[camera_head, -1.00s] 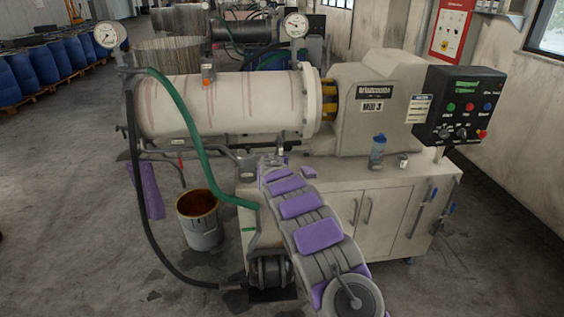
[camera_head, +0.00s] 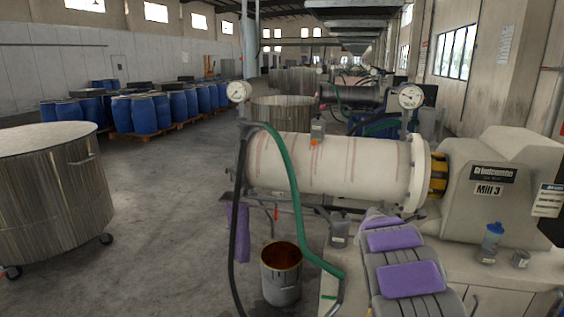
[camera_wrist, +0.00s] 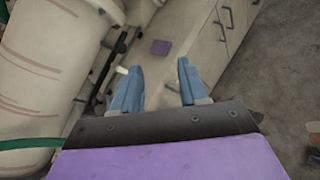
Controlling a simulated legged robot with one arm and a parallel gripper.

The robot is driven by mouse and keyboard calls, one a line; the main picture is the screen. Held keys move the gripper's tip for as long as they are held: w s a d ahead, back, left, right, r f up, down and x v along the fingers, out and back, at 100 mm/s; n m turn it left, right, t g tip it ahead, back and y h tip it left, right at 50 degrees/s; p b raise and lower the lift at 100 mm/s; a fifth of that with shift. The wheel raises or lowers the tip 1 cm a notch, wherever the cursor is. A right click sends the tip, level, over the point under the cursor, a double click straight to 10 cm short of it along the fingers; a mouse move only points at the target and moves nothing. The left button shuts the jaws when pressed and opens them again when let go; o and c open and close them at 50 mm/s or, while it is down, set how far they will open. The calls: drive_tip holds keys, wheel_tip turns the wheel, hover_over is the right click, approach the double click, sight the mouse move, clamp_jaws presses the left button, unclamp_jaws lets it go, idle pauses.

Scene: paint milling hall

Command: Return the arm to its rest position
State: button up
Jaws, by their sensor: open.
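My arm (camera_head: 408,279), grey with purple pads, reaches from the bottom edge of the head view toward the mill bench. Its far end is foreshortened there, and I cannot make out the fingers in that view. In the wrist view my gripper (camera_wrist: 158,75) shows two blue fingers spread apart with nothing between them.
The mill cylinder (camera_head: 335,172) with a green hose (camera_head: 290,185) stands close to the arm. A bucket (camera_head: 282,285) stands on the floor below it. A purple cloth (camera_head: 237,232) hangs nearby. A large wheeled vat (camera_head: 55,195) is at left. Open floor lies between.

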drive_tip(key=s+a+r+m+g+y, duration=0.1)
drive_tip(key=s+a+r+m+g, duration=0.15)
drive_tip(key=s+m, duration=0.7)
drive_tip(key=s+a+r+m+g+y, duration=0.1)
drive_tip(key=s+a+m+g, duration=0.15)
drive_tip(key=s, duration=1.35)
drive_tip(key=s+a+f+m+g+y, duration=0.1)
drive_tip(key=s+a+f+m+y, duration=0.1)
drive_tip(key=s+a, duration=0.4)
drive_tip(key=s+a+f+m+g+y, duration=0.2)
drive_tip(key=s+a+m, duration=0.2)
drive_tip(key=s, duration=1.1)
drive_tip(key=s+a+f+m+g+y, duration=0.1)
drive_tip(key=s+a+f+m+y, duration=0.1)
drive_tip(key=s+a, duration=0.7)
drive_tip(key=shift+s+a+m+g+y, duration=0.4)
drive_tip(key=shift+s+m+y, duration=0.1)
drive_tip(key=shift+s, duration=0.75)
